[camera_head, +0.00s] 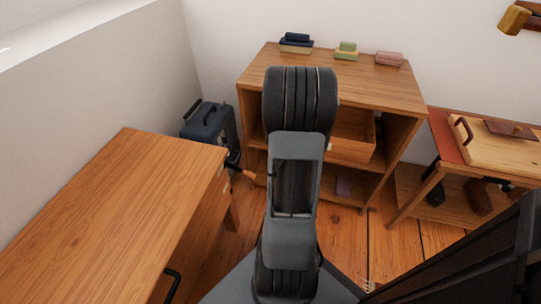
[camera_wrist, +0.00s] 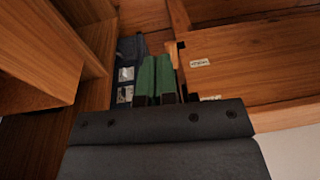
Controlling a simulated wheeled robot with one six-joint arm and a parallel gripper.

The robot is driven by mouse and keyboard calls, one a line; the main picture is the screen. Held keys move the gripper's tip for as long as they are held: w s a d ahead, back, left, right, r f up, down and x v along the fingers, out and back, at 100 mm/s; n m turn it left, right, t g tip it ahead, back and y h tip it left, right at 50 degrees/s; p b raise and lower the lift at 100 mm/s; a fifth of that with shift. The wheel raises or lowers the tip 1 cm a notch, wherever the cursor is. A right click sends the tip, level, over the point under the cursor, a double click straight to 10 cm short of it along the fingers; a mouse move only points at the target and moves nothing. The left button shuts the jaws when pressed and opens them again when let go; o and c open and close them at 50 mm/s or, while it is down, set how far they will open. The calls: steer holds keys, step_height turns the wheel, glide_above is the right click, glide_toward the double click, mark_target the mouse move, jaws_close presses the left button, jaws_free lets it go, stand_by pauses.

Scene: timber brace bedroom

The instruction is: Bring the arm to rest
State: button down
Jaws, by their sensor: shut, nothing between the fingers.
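My gripper (camera_wrist: 156,80) shows in the wrist view as two green fingers lying side by side, shut with nothing between them. Wooden surfaces surround it in that view, with a panel bearing a small white label (camera_wrist: 200,63) to its right. In the head view my arm stands upright in the middle, in front of the wooden shelf unit (camera_head: 255,80).
A wooden desk (camera_head: 110,200) fills the left. A dark blue case (camera_head: 208,122) stands behind it. A open drawer (camera_head: 352,146) juts from the shelf unit. A side table with a wooden tray (camera_head: 490,150) stands right. Some floor (camera_head: 345,235) is clear between them.

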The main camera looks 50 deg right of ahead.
steer(key=shift+s+d+r, duration=0.15)
steer(key=shift+s+r, duration=0.1)
stand_by(0.5)
steer(key=w+a+r+m+p, duration=0.1)
steer(key=a+r+p, duration=0.35)
steer(key=r, duration=0.35)
steer(key=w+a+r+h+p, duration=0.1)
steer(key=a+r+p, duration=0.3)
steer(key=r+p, duration=0.25)
steer(key=w+a+r+m+p, duration=0.1)
steer(key=a+r+p, duration=0.35)
steer(key=r, duration=0.45)
steer(key=s+a+r+m+t+p, duration=0.1)
steer(key=s+a+r+m+p, duration=0.1)
steer(key=a+r+p, duration=0.6)
steer(key=s+a+r+m+t+p, duration=0.1)
steer(key=s+a+r+p, duration=0.2)
steer(key=a+r+p, duration=0.4)
step_height(320, 180, up, 7)
steer(key=shift+s+a+m+t+p, duration=0.3)
steer(key=shift+s+a+m+p, duration=0.1)
steer(key=shift+p, duration=0.4)
